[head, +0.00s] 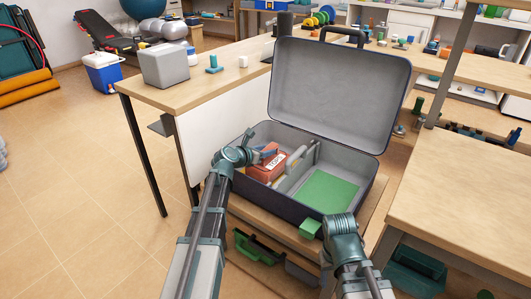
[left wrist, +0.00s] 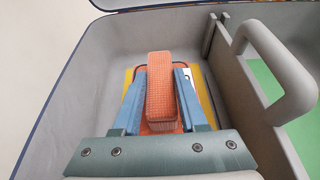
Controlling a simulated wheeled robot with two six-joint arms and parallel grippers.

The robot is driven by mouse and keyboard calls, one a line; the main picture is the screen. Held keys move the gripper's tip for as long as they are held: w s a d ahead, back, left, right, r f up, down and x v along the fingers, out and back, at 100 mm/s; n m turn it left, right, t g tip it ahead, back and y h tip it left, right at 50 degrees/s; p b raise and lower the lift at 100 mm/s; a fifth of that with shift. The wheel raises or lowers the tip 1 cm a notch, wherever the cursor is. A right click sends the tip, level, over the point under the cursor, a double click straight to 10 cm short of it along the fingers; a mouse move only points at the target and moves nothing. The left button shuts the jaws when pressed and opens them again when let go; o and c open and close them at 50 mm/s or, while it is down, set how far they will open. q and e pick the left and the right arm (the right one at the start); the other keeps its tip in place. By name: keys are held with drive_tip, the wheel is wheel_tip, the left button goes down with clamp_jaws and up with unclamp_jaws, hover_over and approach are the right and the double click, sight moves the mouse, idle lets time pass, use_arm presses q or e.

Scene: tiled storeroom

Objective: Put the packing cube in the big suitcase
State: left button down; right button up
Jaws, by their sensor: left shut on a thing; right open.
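The big suitcase (head: 368,195) stands open, its lid (head: 338,95) raised at the back. A grey divider splits its grey-lined inside into left and right compartments. My left gripper (head: 266,157) reaches into the left compartment, its blue fingers shut on the orange packing cube (head: 267,171). In the left wrist view the packing cube (left wrist: 161,90) shows a raised textured orange part between the fingers. Yellow material shows beneath it; whether the cube touches the floor is unclear. My right gripper (head: 338,226) is open and empty at the suitcase's front right edge; its fingertips are largely hidden.
A green flat panel (head: 327,191) lies in the right compartment. A grey handle (left wrist: 275,65) rises on the divider beside my left gripper. A wooden table (head: 460,190) stands close on the right, and another with a grey box (head: 164,66) at the back left.

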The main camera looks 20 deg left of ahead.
use_arm(q)
drive_tip(key=shift+f, duration=0.15)
drive_tip(key=shift+c, duration=2.2)
unclamp_jaws()
drive_tip(key=shift+r, duration=0.25)
drive_tip(key=p+v, duration=0.4)
drive_tip(key=v, duration=0.8)
drive_tip(key=shift+p, duration=0.35)
